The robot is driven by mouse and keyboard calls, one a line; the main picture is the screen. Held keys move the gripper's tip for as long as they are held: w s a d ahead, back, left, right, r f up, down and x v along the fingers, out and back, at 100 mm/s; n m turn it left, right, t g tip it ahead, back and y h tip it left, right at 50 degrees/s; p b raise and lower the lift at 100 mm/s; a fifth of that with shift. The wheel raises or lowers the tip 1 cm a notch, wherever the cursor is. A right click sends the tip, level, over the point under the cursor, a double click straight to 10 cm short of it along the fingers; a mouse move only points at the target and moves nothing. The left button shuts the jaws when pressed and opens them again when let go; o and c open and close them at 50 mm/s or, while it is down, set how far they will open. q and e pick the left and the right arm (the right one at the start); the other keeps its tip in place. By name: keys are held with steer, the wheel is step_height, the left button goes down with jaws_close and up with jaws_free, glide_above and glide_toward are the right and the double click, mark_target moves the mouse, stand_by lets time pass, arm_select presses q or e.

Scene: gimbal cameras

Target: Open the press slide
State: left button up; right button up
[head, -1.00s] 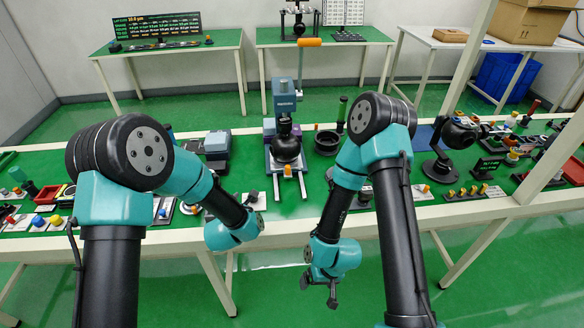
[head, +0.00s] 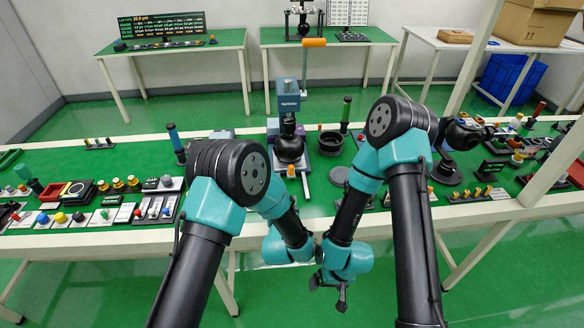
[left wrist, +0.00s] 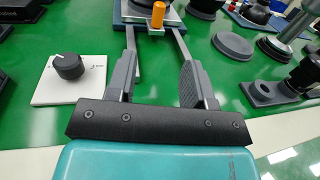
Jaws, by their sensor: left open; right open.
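The press (head: 288,108), blue-grey with a long orange-gripped lever, stands on the green bench in the head view. Its slide has an orange knob (head: 291,171) at the front, between two pale rails. The orange knob also shows at the top of the left wrist view (left wrist: 158,14). My left gripper (left wrist: 158,60) is open and empty, its fingers pointing at the slide front with the knob beyond them, apart from it. In the head view my left arm hides its fingers. My right gripper (head: 329,290) is open and empty, low in front of the bench edge.
A white plate with a black dial (left wrist: 68,67) lies left of the left fingers. Dark round pieces (left wrist: 233,45) lie to the right. A blue-topped post (head: 174,138) and a green-topped post (head: 346,110) stand either side of the press. Several small parts crowd the bench's left end.

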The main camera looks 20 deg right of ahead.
mark_target(291, 169)
arm_select(q)
steer(key=x, duration=1.7)
steer(key=shift+w, duration=0.25)
steer(key=shift+c, duration=0.3)
jaws_close()
